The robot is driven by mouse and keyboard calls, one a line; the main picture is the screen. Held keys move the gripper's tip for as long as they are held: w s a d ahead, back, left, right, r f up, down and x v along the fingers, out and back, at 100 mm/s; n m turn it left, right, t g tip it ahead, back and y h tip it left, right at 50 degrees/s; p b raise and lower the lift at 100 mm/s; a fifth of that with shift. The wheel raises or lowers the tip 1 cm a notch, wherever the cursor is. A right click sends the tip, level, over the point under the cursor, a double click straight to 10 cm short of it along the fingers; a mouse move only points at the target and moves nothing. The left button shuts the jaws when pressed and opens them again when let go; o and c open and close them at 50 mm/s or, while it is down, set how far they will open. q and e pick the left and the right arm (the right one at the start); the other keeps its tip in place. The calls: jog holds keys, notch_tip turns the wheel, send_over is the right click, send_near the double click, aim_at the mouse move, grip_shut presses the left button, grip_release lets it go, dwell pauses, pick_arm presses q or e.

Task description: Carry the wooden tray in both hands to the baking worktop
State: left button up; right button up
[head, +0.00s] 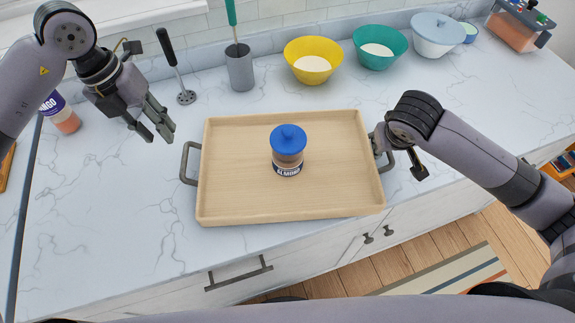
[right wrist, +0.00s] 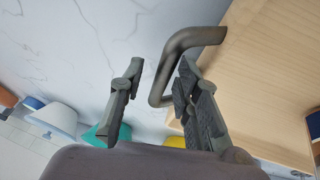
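The wooden tray (head: 235,185) lies flat on the marble counter near its front edge, with a dark handle at each end. A jar with a blue lid (head: 288,150), its label reading almond, stands upright on it. My left gripper (head: 158,133) is open and empty, above the counter to the upper left of the left handle (head: 186,163). My right gripper (head: 399,161) is at the right handle. In the right wrist view its two fingers (right wrist: 158,100) are apart, with the handle (right wrist: 168,68) showing between them, nearer the right finger; contact is unclear.
At the back stand a yellow bowl (head: 313,61), a teal bowl (head: 380,47), a white lidded bowl (head: 436,34) and a grey utensil cup (head: 239,68).

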jog(key=v, duration=1.1)
jog(key=shift+s+r, duration=0.2)
jog(key=shift+r, duration=0.1)
jog(key=shift+r, duration=0.1)
